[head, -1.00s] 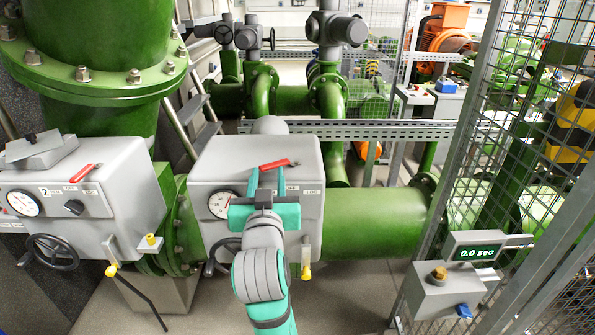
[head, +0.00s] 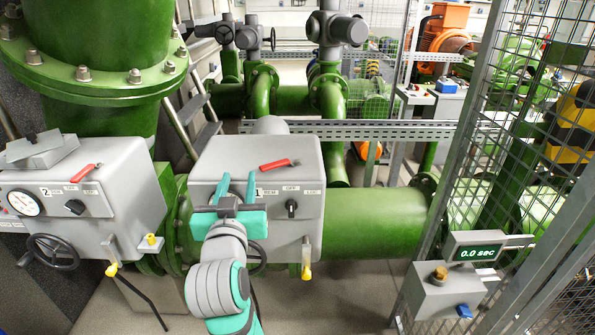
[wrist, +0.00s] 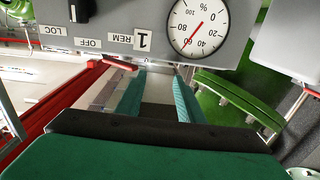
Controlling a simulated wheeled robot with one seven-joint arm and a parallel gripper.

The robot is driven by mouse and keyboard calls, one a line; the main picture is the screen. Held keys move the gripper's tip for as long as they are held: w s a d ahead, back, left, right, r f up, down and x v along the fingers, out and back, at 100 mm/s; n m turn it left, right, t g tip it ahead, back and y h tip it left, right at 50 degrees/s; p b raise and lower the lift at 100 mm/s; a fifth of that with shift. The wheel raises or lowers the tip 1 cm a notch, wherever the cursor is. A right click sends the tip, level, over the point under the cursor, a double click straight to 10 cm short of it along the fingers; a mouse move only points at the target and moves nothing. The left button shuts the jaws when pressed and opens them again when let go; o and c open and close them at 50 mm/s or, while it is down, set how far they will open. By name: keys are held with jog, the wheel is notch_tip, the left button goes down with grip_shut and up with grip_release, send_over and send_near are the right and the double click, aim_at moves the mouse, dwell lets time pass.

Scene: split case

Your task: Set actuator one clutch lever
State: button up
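Actuator one (head: 300,178) is the grey box at the centre, labelled 1, with a black selector knob (head: 291,207). Its red clutch lever (head: 280,164) lies across the top, tilted slightly up to the right. My gripper (head: 237,180) is open and empty at the left front of the box, left of the lever. Its two teal fingers (wrist: 157,90) are apart with nothing between them. The arm hides the dial from the head; it shows in the wrist view.
Actuator two (head: 120,180), with its own red lever (head: 86,172) and handwheel (head: 53,252), stands at the left. A green pipe (head: 375,222) runs right of actuator one. A mesh fence (head: 480,140) and a timer box reading 0.0 sec (head: 478,252) stand at the right.

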jog(key=shift+s+a, duration=0.2)
jog(key=shift+a, duration=0.35)
jog(key=shift+d, duration=0.1)
